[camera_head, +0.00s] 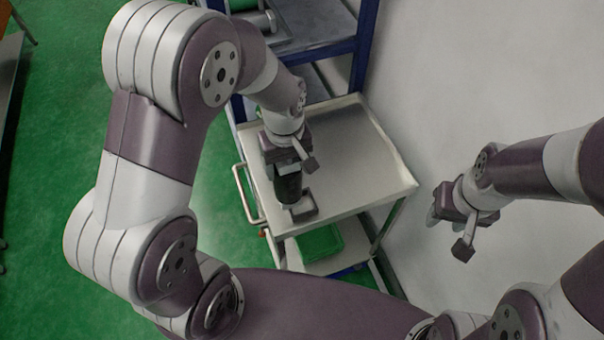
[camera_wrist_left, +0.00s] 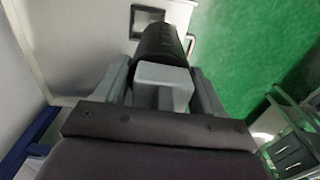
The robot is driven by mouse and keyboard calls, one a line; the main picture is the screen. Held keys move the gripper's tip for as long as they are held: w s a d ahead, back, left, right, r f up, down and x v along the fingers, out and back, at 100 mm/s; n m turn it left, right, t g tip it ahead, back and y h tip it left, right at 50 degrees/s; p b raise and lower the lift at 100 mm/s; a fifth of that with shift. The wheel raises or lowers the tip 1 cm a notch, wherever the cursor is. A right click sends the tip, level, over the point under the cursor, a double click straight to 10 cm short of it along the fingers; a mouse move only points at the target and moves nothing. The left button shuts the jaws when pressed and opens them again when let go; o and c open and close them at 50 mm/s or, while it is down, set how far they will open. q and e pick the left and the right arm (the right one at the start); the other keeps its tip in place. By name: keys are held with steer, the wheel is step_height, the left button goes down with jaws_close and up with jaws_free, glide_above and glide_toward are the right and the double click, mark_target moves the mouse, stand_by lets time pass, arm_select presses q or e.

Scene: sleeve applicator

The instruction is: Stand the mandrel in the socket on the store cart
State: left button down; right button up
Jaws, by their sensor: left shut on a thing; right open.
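The mandrel is a dark cylinder (camera_head: 288,188) with a grey block at its gripped end. It hangs below my left gripper (camera_head: 287,160), roughly upright, over the near left part of the store cart's pale top (camera_head: 350,165). In the left wrist view, my left gripper (camera_wrist_left: 162,88) is shut on the grey block and the black mandrel (camera_wrist_left: 158,42) points away. The socket (camera_head: 304,208) is a small dark square piece; it also shows in the left wrist view (camera_wrist_left: 148,16), partly covered by the mandrel's far end. I cannot tell whether they touch. My right gripper (camera_head: 471,236) is open and empty.
A blue-framed rack (camera_head: 364,45) stands behind the cart. A white wall (camera_head: 480,90) runs along the right. The cart has a handle (camera_head: 246,192) on its left and a green bin (camera_head: 320,243) on its lower shelf. Most of its top is bare.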

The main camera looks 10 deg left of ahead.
arm_select(q)
steer(key=f, duration=0.1)
steer(key=w+d+f, duration=0.1)
steer(key=f, duration=0.1)
steer(key=d+f+p, duration=0.1)
steer(key=f, duration=0.1)
steer(key=shift+w+d, duration=0.25)
steer(key=shift+f, duration=0.4)
steer(key=shift+w, duration=0.1)
steer(key=shift+f, duration=0.1)
steer(key=shift+f, duration=0.1)
steer(key=shift+c, duration=0.5)
jaws_free()
